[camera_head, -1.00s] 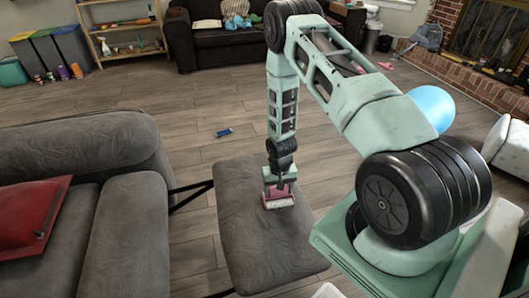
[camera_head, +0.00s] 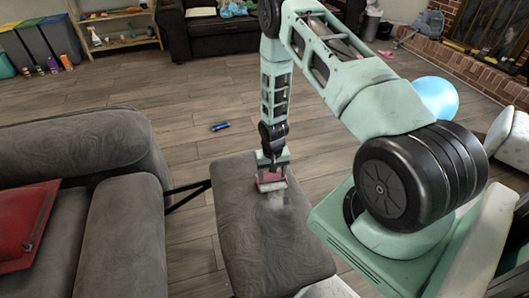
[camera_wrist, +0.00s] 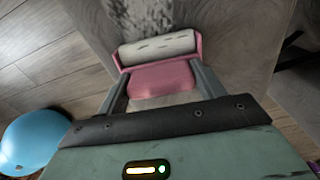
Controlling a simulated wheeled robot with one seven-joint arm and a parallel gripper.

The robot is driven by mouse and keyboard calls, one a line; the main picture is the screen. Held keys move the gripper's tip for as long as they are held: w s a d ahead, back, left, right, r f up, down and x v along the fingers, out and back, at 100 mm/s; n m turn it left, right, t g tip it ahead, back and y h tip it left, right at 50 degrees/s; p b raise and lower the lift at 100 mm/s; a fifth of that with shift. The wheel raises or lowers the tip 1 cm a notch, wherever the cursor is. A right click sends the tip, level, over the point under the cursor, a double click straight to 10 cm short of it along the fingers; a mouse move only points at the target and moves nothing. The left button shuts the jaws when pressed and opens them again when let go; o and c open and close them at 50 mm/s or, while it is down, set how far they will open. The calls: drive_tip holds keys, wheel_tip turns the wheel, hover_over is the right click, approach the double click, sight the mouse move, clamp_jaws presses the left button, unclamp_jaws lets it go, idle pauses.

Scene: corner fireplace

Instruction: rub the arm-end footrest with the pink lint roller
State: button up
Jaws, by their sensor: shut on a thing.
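The grey arm-end footrest (camera_head: 285,250) stands beside the end of the grey sofa in the head view. It fills the top middle of the wrist view (camera_wrist: 238,45). My gripper (camera_head: 271,168) is above the far part of the footrest, shut on the pink lint roller (camera_head: 271,184). In the wrist view the roller's pink body (camera_wrist: 160,78) is between the fingers, and its white roll (camera_wrist: 158,46) points to the footrest. The roll looks to be at the surface; exact contact is unclear. A pale speckled patch (camera_head: 276,208) lies on the footrest beside the roller.
The grey sofa (camera_head: 120,235) with a red cushion (camera_head: 22,228) is at left, with a dark strut (camera_head: 187,193) between it and the footrest. A blue ball (camera_head: 437,98) lies at right. A small blue object (camera_head: 220,126) lies on the otherwise open wooden floor.

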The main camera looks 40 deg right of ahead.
drive_tip(key=shift+w+d+r, duration=0.15)
drive_tip(key=shift+w, duration=0.2)
wheel_tip(320, 180, up, 4)
drive_tip(key=shift+s+f+p, duration=0.1)
drive_tip(key=shift+f+p, duration=0.15)
drive_tip(key=shift+p, duration=0.6)
drive_tip(key=shift+r+p, duration=1.85)
drive_tip(key=shift+r, duration=0.6)
